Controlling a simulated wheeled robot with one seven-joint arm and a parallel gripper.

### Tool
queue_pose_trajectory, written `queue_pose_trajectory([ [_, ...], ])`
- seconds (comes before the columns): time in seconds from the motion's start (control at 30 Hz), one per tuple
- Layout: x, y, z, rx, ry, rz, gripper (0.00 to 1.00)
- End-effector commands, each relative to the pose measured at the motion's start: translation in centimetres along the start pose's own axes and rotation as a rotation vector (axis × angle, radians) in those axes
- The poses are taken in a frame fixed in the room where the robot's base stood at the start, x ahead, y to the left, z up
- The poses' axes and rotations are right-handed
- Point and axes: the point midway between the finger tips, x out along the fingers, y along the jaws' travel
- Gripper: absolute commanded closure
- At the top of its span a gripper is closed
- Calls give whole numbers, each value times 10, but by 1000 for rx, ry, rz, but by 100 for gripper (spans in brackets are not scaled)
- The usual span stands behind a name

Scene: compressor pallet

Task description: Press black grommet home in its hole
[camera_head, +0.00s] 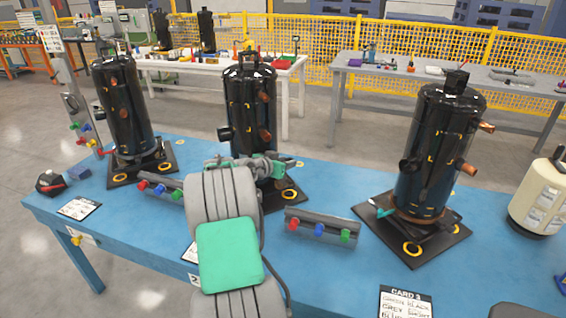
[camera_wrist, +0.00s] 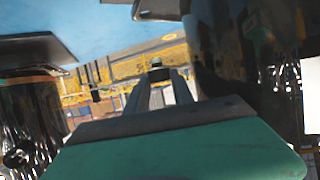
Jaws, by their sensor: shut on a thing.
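My gripper (camera_wrist: 157,80) points away from the wrist camera, its two grey fingers close together. A small dark piece (camera_wrist: 156,66) sits at the fingertips; it may be the black grommet, but it is too small to be sure. In the head view my arm hides most of the gripper, which is beside the lower part of the middle black compressor (camera_head: 250,105). That compressor stands upright on a dark base plate (camera_head: 283,204), partly hidden by my arm. A yellow ring (camera_head: 290,195) shows on the plate. I cannot make out the grommet's hole.
Black compressors stand at left (camera_head: 127,105) and right (camera_head: 434,150) on the blue table (camera_head: 320,270). Grey racks with red, blue and green pieces lie at left (camera_head: 160,188) and right (camera_head: 318,226). A cream tank (camera_head: 540,200) stands at far right. Dark bodies flank my gripper closely.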

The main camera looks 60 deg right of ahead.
Motion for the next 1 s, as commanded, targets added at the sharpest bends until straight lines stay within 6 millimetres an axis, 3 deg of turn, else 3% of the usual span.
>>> queue_pose_trajectory([
  [0.2,-2,3,2,-3,4,-37,100],
  [0.7,17,0,53,-6,3,-39,100],
  [1.0,18,-1,54,-6,3,-40,100],
])
